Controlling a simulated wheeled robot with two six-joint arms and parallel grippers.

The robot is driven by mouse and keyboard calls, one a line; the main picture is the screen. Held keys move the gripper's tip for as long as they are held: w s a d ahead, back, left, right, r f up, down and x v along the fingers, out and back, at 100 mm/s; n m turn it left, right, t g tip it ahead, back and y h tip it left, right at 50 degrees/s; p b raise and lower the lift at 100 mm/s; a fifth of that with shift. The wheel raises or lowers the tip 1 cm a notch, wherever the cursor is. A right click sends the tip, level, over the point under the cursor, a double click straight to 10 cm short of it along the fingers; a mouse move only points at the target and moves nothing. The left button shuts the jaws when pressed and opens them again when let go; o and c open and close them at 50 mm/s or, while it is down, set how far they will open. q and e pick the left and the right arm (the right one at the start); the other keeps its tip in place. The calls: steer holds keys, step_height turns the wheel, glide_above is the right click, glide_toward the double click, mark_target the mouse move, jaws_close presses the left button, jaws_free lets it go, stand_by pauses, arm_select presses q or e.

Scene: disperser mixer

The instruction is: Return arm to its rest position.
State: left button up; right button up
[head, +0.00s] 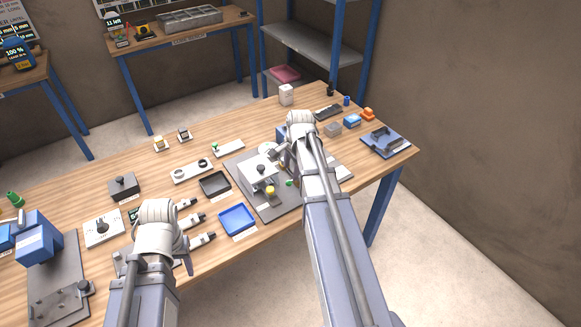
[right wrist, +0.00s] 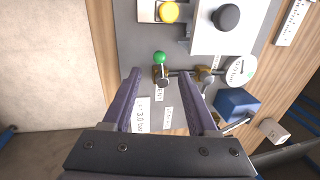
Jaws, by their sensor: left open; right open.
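My right arm reaches over the workbench (head: 130,160) to a grey machine plate (head: 238,172) with a white block (head: 258,176) on it. In the right wrist view my right gripper (right wrist: 160,76) is open, its two dark fingers apart over the plate. Between and just beyond the fingertips are a green knob (right wrist: 159,57) and small brass fittings (right wrist: 204,75); I see nothing clamped, and contact cannot be told. My left gripper (head: 187,260) is open over the front left of the bench, partly hidden by its own wrist.
A blue tray (head: 237,220) and a black tray (head: 214,184) lie between the arms. In the right wrist view, a yellow knob (right wrist: 169,12), black knob (right wrist: 227,17), round gauge (right wrist: 241,70) and blue block (right wrist: 236,104) crowd the gripper. A blue-posted shelf (head: 315,45) stands behind.

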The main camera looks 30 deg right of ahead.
steer(key=shift+s+a+r, duration=0.1)
steer(key=shift+r, duration=0.1)
stand_by(0.4)
steer(key=s+a+n, duration=0.5)
steer(key=a+n, duration=0.2)
steer(key=a, duration=0.3)
steer(key=s+a+n+g+h, duration=0.1)
steer(key=s+a+n, duration=0.5)
steer(key=a, duration=0.3)
steer(key=s+a+n+g, duration=0.1)
steer(key=s+a+n, duration=0.5)
steer(key=a+n, duration=0.2)
steer(key=a, duration=0.2)
steer(key=shift+a+f+b, duration=0.3)
steer(key=shift+a+f, duration=0.05)
steer(key=shift+f, duration=0.05)
